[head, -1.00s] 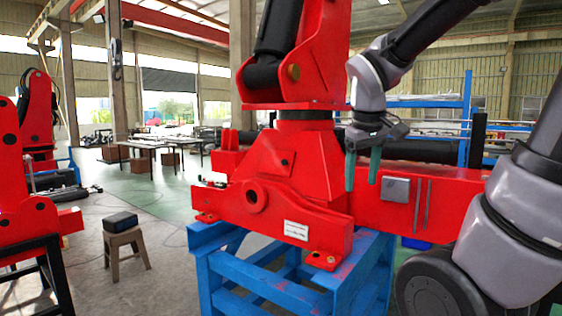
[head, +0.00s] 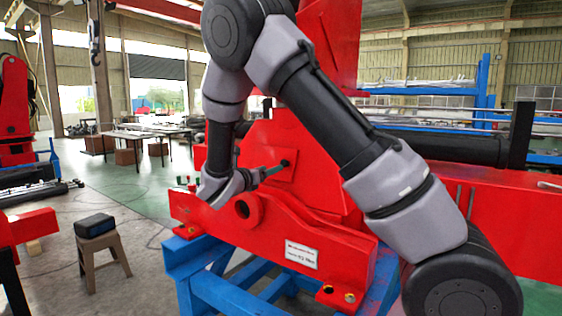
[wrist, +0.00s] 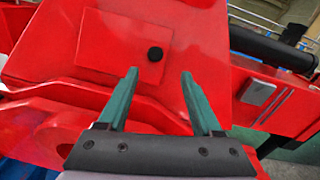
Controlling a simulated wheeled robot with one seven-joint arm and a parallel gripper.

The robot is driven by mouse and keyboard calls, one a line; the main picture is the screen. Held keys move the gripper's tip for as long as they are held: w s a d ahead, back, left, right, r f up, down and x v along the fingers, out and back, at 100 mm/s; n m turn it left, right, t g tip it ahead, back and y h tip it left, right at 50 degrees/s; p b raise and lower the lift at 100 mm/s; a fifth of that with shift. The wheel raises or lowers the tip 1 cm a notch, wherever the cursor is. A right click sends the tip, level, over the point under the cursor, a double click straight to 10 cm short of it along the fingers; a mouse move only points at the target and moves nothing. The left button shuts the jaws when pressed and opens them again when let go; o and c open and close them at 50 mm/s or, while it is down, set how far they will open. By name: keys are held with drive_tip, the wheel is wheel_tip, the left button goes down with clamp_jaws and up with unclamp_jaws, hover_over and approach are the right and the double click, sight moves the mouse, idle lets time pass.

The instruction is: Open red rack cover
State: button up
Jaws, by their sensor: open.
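The red cover is a square plate with a black knob on the sloped face of a red crane base. It shows in the head view (head: 279,172) and at the top of the wrist view (wrist: 112,45). The plate looks flat against the base. Its black knob (wrist: 155,54) also shows in the head view (head: 285,162). My gripper (wrist: 159,75) has two green fingers spread apart with nothing between them. In the wrist view the knob lies just beyond the fingertips, between their lines. In the head view my gripper (head: 266,173) is close to the knob; contact cannot be told.
The red base rests on a blue steel frame (head: 240,296). A long red beam with a grey box (wrist: 258,92) runs right of the plate. A stool (head: 101,250) with a black box stands at left. Open floor lies behind it. My arm hides part of the crane.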

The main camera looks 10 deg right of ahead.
sight(283, 163)
drive_tip(key=x, duration=1)
drive_tip(key=shift+w+a, duration=0.1)
drive_tip(key=shift+w, duration=0.55)
clamp_jaws()
idle(0.7)
